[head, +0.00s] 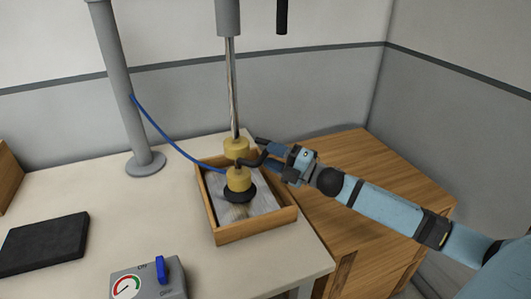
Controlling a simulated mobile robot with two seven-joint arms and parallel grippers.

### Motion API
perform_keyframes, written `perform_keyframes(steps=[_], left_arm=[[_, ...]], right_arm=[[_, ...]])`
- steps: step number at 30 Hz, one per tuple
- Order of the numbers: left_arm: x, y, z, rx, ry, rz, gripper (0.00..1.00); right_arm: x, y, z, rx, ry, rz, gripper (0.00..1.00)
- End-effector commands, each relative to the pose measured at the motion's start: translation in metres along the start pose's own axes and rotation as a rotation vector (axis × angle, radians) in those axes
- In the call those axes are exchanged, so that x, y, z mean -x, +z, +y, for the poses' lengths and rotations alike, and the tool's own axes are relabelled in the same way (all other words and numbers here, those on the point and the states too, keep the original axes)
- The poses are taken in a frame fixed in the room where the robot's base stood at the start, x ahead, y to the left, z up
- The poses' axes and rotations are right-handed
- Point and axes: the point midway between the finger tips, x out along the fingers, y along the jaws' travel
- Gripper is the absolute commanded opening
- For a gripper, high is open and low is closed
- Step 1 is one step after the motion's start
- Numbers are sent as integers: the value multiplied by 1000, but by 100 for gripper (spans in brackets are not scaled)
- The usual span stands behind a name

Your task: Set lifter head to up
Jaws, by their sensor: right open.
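The lifter head hangs at the end of a metal rod (233,90). It has two yellow cylinders, an upper one (236,149) and a lower one (239,180), and a black suction cup (239,195) beneath. The cup is low, over a grey slab (262,199) inside a wooden tray (256,229); it appears to touch the slab. A dark bent handle (259,160) sticks out to the right of the head. My right gripper (266,151) is open, with its fingers around or beside this handle; I cannot tell which. My left gripper is out of view.
A grey control box (147,282) with a gauge and a blue lever (161,270) stands at the front. A blue hose (165,134) runs from a grey post (118,80) to the head. A black pad (45,243) lies at left. A wooden cabinet (375,190) stands right.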

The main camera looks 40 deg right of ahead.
Motion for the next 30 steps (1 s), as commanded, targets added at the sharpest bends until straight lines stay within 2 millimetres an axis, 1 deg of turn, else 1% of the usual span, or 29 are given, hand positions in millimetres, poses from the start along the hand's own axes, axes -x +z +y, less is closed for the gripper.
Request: perform_keyframes(steps=[1,6,10,17,18,23,24,30], left_arm=[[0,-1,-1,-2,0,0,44],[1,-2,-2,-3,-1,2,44],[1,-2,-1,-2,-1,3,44],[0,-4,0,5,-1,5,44],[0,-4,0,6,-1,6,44],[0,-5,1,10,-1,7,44],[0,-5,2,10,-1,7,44],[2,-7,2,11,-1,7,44]], right_arm=[[-7,0,1,0,3,0,44],[-20,0,0,0,0,-1,44],[-24,0,0,0,0,0,44],[-24,0,0,-1,-1,-1,44],[-24,0,0,-1,0,-1,39],[-24,0,0,-1,0,-1,2],[-24,0,0,-1,0,-1,0],[-24,0,3,0,0,0,0]])
